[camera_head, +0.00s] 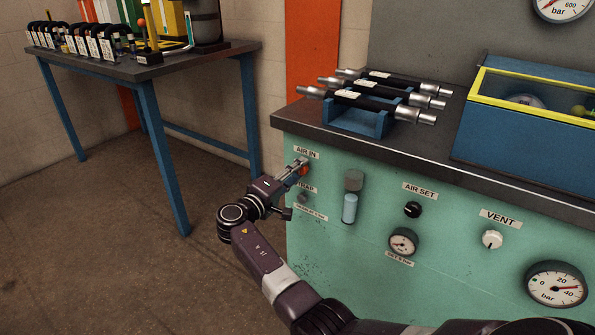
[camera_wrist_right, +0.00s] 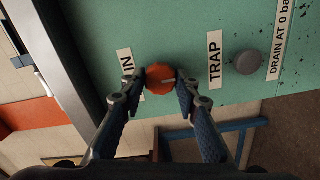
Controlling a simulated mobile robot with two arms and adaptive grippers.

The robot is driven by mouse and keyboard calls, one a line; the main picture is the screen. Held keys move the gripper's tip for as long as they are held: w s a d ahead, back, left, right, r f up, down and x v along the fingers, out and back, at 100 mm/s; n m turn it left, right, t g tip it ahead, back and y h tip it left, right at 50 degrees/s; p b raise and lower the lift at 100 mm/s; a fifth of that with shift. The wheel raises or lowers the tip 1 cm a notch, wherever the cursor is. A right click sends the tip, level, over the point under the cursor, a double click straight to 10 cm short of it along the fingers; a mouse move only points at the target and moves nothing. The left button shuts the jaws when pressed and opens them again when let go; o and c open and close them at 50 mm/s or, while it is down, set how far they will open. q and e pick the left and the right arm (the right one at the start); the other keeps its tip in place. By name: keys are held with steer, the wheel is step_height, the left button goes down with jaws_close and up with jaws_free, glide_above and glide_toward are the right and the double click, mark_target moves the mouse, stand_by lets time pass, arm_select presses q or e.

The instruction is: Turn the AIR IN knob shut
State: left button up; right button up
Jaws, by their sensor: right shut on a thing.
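The AIR IN knob (camera_head: 303,171) is a small orange-red round knob on the green panel front, just under the AIR IN label (camera_head: 306,152). My right gripper (camera_head: 298,166) is shut on the knob, with a fingertip (camera_wrist_right: 137,88) on one side and the other fingertip (camera_wrist_right: 182,86) opposite. Part of the knob is hidden by the fingers in the head view. My left gripper is not in view.
The grey TRAP knob (camera_wrist_right: 248,62) is close beside the AIR IN knob. The panel also carries a black AIR SET knob (camera_head: 413,209), a white VENT knob (camera_head: 492,239) and gauges.

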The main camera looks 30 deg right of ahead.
steer(key=o, duration=1.2)
steer(key=shift+w, duration=0.1)
steer(key=shift+c, duration=0.2)
steer(key=shift+a, duration=0.15)
steer(key=v, duration=1.2)
